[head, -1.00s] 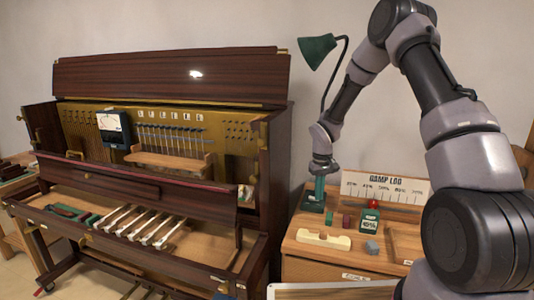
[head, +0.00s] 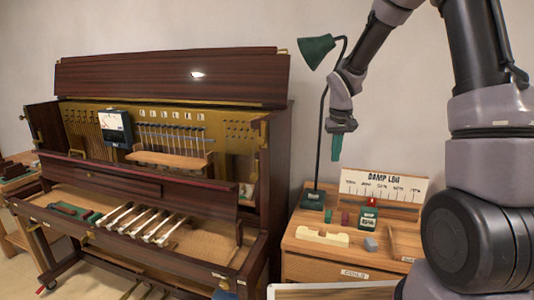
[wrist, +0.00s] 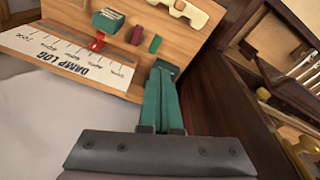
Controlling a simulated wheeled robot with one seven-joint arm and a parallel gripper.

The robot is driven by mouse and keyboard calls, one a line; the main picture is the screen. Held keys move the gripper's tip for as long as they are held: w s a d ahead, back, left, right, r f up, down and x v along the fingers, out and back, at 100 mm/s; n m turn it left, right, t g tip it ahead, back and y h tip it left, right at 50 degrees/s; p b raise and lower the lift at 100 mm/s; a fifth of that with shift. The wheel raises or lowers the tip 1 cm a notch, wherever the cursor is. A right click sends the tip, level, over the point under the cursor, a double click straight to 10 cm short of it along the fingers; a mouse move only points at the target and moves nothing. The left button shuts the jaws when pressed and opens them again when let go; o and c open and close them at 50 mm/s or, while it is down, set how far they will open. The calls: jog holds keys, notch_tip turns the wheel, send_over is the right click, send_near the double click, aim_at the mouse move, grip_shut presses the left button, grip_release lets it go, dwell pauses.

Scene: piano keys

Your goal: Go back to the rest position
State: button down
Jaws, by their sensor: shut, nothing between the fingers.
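My gripper (head: 337,147) hangs in the air above the wooden side cabinet (head: 302,265), in front of the green lamp's stem. Its green fingers point down in the head view and are together with nothing between them. The wrist view also shows the closed green fingers (wrist: 162,105), with the cabinet top beyond them. My gripper touches nothing that I can see.
The open upright piano (head: 170,75) stands at left, with several keys (head: 140,222) in front. The cabinet bears a green lamp (head: 317,50), a damp log board (head: 383,184), a green block (head: 368,220), a cream piece (head: 322,236) and a grey cube (head: 370,244).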

jog(key=s+d+r+m+t, duration=0.3)
jog(key=s+r, duration=0.9)
jog(key=r, duration=0.4)
jog(key=s+r+m+t+y, duration=0.1)
jog(key=s+r, duration=0.1)
jog(key=s, duration=0.5)
jog(key=s+r+t+y, duration=0.1)
jog(key=s+r, duration=0.2)
jog(key=s, duration=0.4)
jog(key=shift+a+r+m, duration=0.25)
jog(key=shift+a+m, duration=0.05)
jog(key=shift+m, duration=0.1)
